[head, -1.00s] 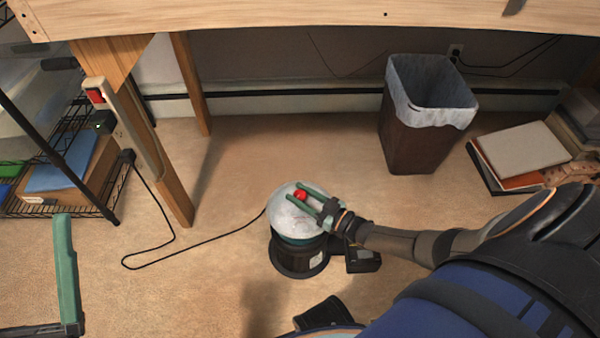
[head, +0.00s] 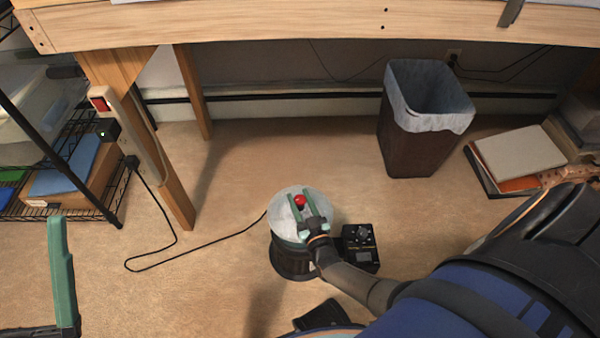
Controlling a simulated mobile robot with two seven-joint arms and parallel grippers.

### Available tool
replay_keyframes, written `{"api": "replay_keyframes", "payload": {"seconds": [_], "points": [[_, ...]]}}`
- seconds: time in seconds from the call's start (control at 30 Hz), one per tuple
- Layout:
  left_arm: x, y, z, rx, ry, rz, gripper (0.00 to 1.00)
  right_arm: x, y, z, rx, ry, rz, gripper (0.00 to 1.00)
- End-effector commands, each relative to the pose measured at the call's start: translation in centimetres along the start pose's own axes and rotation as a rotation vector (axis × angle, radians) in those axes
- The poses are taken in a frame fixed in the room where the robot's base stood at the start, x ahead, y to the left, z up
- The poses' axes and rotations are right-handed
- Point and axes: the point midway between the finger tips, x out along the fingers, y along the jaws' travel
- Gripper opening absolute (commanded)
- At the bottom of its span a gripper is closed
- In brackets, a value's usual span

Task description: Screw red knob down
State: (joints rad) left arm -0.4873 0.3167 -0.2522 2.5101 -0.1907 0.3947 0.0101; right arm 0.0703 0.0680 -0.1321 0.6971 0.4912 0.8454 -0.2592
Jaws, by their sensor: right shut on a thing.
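The red knob (head: 299,200) sits on top of a round, pale-lidded machine (head: 317,201) with a dark cylindrical body, standing on the floor. My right gripper (head: 299,206) comes in from the lower right over the lid. Its two green fingers lie on either side of the red knob and are shut on it. A black control box with a dial (head: 359,245) is attached at the machine's right side. My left gripper (head: 62,275) shows only in part at the lower left edge, with a green finger; its opening cannot be judged.
A black cord (head: 200,251) runs across the floor from the machine to a power strip (head: 120,120) on the table leg. A lined waste bin (head: 412,145) and books (head: 518,155) stand at the right. A wire shelf (head: 60,190) is at the left.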

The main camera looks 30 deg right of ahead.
Motion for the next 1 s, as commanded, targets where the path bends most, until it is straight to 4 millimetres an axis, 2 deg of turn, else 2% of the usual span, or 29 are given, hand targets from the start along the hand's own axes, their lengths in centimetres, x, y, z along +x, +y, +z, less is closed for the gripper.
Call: {"api": "replay_keyframes", "payload": {"seconds": [0.4,0.43,0.67,1.0], "points": [[0.06,-0.1,-0.02,-0.002,0.001,-0.008,0.84,-0.01,0.1,0.01,-0.001,0.001,0.008,0.0],[0.07,-0.1,-0.02,-0.003,0.001,-0.009,0.84,-0.01,0.1,0.01,-0.001,0.001,0.007,0.47],[0.08,-0.11,-0.03,-0.003,0.001,-0.01,0.84,0.01,0.06,-0.01,-0.001,0.001,0.006,0.73],[0.08,-0.1,-0.03,-0.003,0.001,-0.009,0.84,0.01,0.02,-0.02,0.0,0.001,0.006,0.74]]}}
